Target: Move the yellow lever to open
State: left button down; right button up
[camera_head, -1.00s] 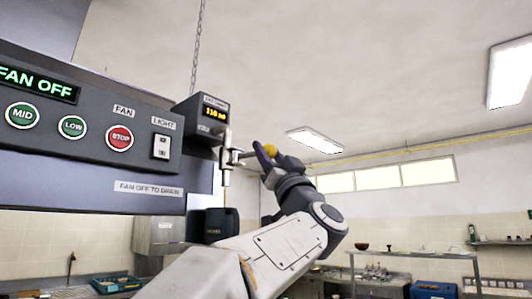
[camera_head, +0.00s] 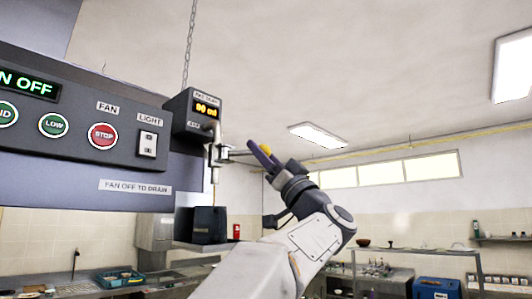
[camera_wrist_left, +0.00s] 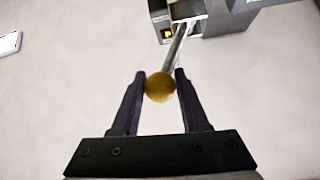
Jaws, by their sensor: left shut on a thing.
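The yellow lever knob (camera_wrist_left: 160,87) is between the two dark fingers of my left gripper (camera_wrist_left: 160,85) in the left wrist view, and both fingers touch it. The lever's metal rod (camera_wrist_left: 176,48) runs from the knob to the valve. In the head view my left gripper (camera_head: 264,153) is at the rod's right end, with the yellow knob (camera_head: 266,149) partly hidden by a finger. My right gripper is not in view.
The dark fan panel (camera_head: 75,130) fills the left. A black container (camera_head: 202,225) stands below the valve, with a thin yellowish line (camera_head: 214,192) above it. A chain (camera_head: 190,45) hangs above the box. Open air lies right of my left arm.

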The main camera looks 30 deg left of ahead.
pick_arm(q)
jog(key=shift+r, duration=0.1)
jog(key=shift+c, duration=2.1)
grip_release()
jog(key=shift+w, duration=0.1)
jog(key=shift+d+f+b, duration=0.3)
jog(key=shift+f+b, duration=0.2)
jog(key=shift+f, duration=0.05)
jog(key=b+v, duration=0.6)
jog(key=v, duration=0.3)
jog(key=shift+d, duration=0.25)
jog(key=shift+t, duration=0.3)
